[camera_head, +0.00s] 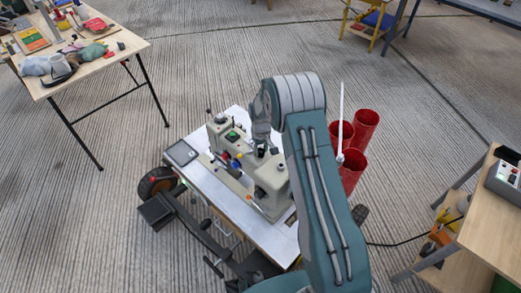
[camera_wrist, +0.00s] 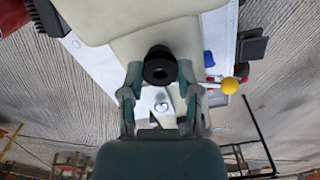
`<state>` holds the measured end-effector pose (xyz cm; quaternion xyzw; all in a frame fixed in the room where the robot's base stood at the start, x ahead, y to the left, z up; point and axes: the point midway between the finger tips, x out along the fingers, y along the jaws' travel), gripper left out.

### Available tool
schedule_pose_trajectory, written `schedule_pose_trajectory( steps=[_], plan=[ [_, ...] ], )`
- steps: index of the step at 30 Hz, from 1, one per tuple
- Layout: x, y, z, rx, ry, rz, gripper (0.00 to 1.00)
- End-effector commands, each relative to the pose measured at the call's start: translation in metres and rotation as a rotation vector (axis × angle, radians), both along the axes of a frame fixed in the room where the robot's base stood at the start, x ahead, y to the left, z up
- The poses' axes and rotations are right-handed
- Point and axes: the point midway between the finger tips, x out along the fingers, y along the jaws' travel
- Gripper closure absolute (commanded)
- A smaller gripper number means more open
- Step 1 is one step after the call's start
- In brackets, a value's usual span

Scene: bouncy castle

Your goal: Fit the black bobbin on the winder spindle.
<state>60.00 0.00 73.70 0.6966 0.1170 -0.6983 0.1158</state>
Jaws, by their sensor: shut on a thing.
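The black bobbin (camera_wrist: 160,67) is a short dark ring, seen in the wrist view between the two fingers of my gripper (camera_wrist: 160,76). The fingers are closed on its sides. Behind it is the pale body of the sewing machine (camera_head: 270,184), which stands on a white-topped table. A small round silver part (camera_wrist: 163,106) shows between my fingers on a light plate; I cannot tell whether it is the winder spindle. In the head view my gripper (camera_head: 262,134) is over the machine, partly hidden by my arm, and the bobbin is hard to make out.
A yellow ball knob (camera_wrist: 230,86) and a blue part (camera_wrist: 209,58) stick out beside the machine's body. A grey tablet-like device (camera_head: 181,153) lies on the table's left corner. Red tubes (camera_head: 361,131) stand to the right. A cluttered workbench (camera_head: 120,40) is at upper left.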

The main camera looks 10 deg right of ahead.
Motion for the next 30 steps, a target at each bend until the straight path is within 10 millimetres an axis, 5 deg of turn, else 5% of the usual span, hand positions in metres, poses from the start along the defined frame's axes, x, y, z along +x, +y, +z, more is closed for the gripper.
schedule_pose_trajectory(
  steps=[26, 27, 29, 30],
  plan=[
    [-0.0001, 0.0001, -0.0085, 0.000, 0.000, 0.000, 0.76],
    [-0.0001, 0.0001, -0.0086, 0.000, 0.000, 0.000, 0.48],
    [-0.0001, 0.0001, -0.0084, 0.000, 0.000, 0.000, 0.22],
    [-0.0001, 0.0001, -0.0084, 0.000, 0.000, 0.000, 0.17]
  ],
)
